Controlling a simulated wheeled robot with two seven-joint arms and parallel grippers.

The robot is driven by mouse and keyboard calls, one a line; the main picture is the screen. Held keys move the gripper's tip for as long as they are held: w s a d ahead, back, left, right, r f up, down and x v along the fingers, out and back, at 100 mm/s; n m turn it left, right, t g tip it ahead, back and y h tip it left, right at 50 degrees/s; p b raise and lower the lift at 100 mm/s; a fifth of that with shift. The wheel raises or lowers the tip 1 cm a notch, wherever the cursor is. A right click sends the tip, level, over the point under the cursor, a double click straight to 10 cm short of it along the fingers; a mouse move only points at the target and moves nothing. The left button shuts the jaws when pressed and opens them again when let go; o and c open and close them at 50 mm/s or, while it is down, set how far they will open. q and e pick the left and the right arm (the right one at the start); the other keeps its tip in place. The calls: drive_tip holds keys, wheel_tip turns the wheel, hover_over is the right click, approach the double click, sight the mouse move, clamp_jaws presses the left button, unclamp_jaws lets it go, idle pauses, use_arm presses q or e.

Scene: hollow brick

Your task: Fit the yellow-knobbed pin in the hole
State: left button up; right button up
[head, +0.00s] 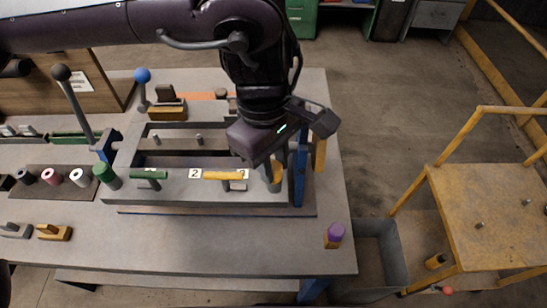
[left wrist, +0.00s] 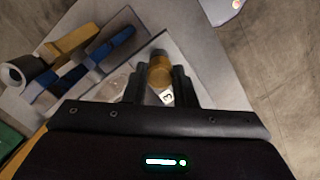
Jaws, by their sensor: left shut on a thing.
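My left gripper (head: 268,165) points down over the right end of the grey fixture (head: 130,193), near the label "3". It is shut on the yellow-knobbed pin (head: 276,182). In the left wrist view the round yellow-brown knob (left wrist: 160,70) sits between the two dark fingers (left wrist: 160,85), with the label "3" (left wrist: 167,98) just beside it. The pin's lower end and the hole under it are hidden, so I cannot tell whether the pin is in the hole. My right gripper is not in view.
A green-knobbed pin (head: 106,175) stands tilted at the fixture's left end. Green (head: 149,174) and yellow (head: 222,175) handles lie along its front. A blue upright (head: 299,178) stands close right of my gripper. A purple-topped piece (head: 335,234) is at the table's right corner.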

use_arm(q)
drive_tip(key=o, duration=1.1)
drive_tip(key=shift+c, duration=0.2)
drive_tip(key=shift+r, duration=0.1)
drive_tip(key=r, duration=0.7)
drive_tip(key=shift+w+a+r, duration=0.3)
drive_tip(key=shift+w+a, duration=0.05)
drive_tip(key=shift+r, duration=0.1)
